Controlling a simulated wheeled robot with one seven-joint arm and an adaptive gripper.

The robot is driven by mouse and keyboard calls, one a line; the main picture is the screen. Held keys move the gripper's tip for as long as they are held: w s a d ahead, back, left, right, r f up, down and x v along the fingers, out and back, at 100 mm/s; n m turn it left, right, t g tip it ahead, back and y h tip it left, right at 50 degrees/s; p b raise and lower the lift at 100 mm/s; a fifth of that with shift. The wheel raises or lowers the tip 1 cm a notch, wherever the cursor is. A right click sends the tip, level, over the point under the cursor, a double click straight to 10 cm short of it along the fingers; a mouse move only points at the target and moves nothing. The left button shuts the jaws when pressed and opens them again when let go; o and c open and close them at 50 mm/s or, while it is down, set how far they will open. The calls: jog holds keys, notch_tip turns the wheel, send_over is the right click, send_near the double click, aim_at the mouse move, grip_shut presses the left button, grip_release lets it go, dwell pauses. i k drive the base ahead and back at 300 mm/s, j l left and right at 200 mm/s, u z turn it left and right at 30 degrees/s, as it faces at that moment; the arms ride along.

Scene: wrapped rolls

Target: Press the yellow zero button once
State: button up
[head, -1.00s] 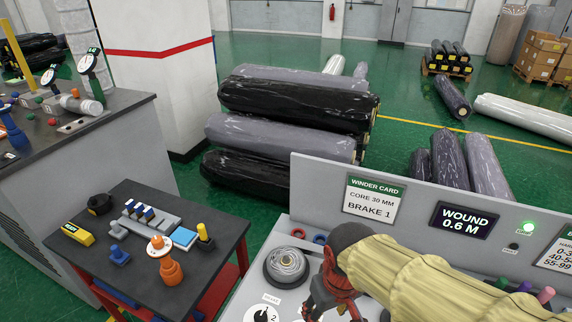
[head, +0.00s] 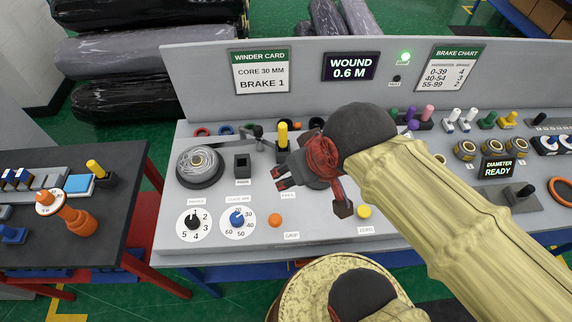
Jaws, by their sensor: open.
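The yellow zero button (head: 364,212) is a small round cap on the front part of the grey panel (head: 325,231), with a white label reading ZERO just below it. My gripper (head: 279,180) is above the panel, up and left of the button in the head view, with its fingers pointing left. The fingers are apart and nothing shows between them. My yellow-sleeved arm comes in from the lower right and passes close to the right of the button. The button is in plain view and apart from my fingers.
An orange button (head: 275,220) sits left of the yellow one, beside two dials (head: 237,221). A yellow-handled lever (head: 283,135) stands behind my gripper. A dark side table (head: 98,222) stands left.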

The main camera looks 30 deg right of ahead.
aim_at(363, 211)
jog(key=z, duration=1.4)
